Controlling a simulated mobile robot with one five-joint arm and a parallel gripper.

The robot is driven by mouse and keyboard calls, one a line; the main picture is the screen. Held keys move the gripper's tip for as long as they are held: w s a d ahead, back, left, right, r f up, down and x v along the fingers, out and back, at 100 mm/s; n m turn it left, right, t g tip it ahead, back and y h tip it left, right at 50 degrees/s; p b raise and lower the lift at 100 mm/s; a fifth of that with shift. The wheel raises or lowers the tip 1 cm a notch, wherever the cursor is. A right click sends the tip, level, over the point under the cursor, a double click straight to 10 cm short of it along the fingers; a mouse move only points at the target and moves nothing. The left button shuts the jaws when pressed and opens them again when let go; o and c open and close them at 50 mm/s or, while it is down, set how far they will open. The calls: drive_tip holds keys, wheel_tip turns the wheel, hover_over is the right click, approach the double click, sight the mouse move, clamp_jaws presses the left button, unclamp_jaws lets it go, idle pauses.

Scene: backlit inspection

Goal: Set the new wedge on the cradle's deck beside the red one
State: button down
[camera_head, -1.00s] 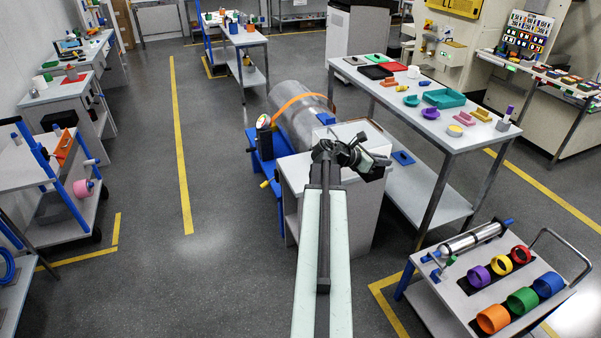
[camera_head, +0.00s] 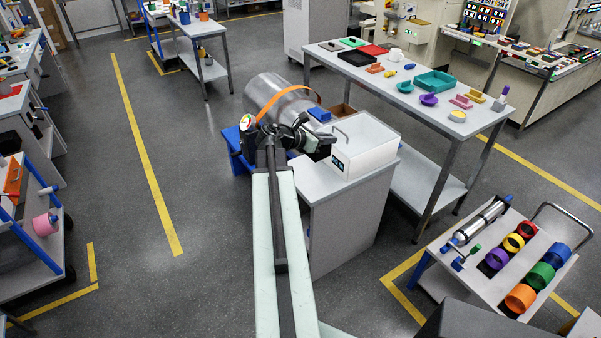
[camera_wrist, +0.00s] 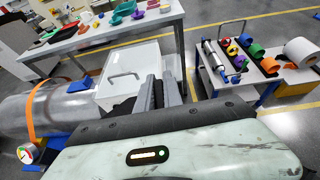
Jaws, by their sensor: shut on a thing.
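My gripper (camera_head: 326,146) is shut, in front of the white lidded box's left edge in the head view. What it holds, taken to be the new wedge, is too hidden to make out. The grey fingers (camera_wrist: 160,92) show in the wrist view. The cradle (camera_head: 238,147) is blue and bears a large steel cylinder (camera_head: 272,94) with an orange strap; both lie behind and left of my gripper. A blue block or cradle part (camera_head: 320,114) shows at the cylinder's right. I cannot make out a red wedge on the cradle.
The white box (camera_head: 362,150), with a handle and a display, stands on a grey cabinet (camera_head: 345,215) close to my gripper. A long table (camera_head: 440,115) with coloured parts stands behind. A cart (camera_head: 480,285) with coloured rings is at the right.

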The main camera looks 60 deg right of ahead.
drive_tip(key=shift+s, duration=0.2)
drive_tip(key=a+f+b, duration=0.2)
drive_tip(key=f+b, duration=0.8)
drive_tip(key=a+f+b, duration=0.3)
drive_tip(key=f+b, duration=0.6)
drive_tip(key=b, duration=0.5)
hover_over(323, 182)
drive_tip(key=shift+m+g, duration=0.3)
wheel_tip(323, 182, down, 5)
drive_tip(key=shift+d+f, duration=0.1)
drive_tip(key=shift+f, duration=0.05)
drive_tip(key=shift+r, duration=0.25)
drive_tip(key=shift+f, duration=0.2)
drive_tip(key=c, duration=1.5)
unclamp_jaws()
